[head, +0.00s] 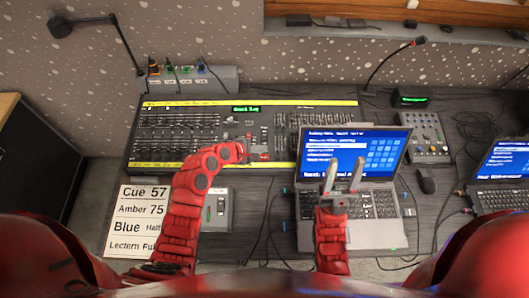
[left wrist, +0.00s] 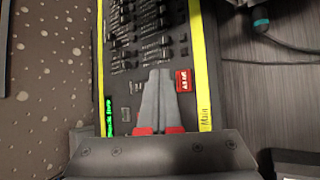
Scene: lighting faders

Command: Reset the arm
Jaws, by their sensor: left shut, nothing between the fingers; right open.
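The lighting console (head: 180,124) is a dark board with rows of faders and yellow strips along its edges. My left arm reaches over it. My left gripper (head: 250,141) is small in the head view, over the middle of the console. In the left wrist view my left gripper (left wrist: 158,76) has its grey fingers together and empty, above the console between fader rows and a small red label (left wrist: 184,81). My right gripper (head: 344,178) is open and empty, its fingers apart in front of the laptop (head: 372,208). Finger contact with the console cannot be told.
A cue card (head: 137,221) lies at the front left, with a small grey box (head: 217,210) beside it. A gooseneck lamp (head: 128,45) stands at the back left. A small mixer (head: 425,138), a mouse (head: 427,185) and a second laptop (head: 500,178) are at right. Cables run across the desk.

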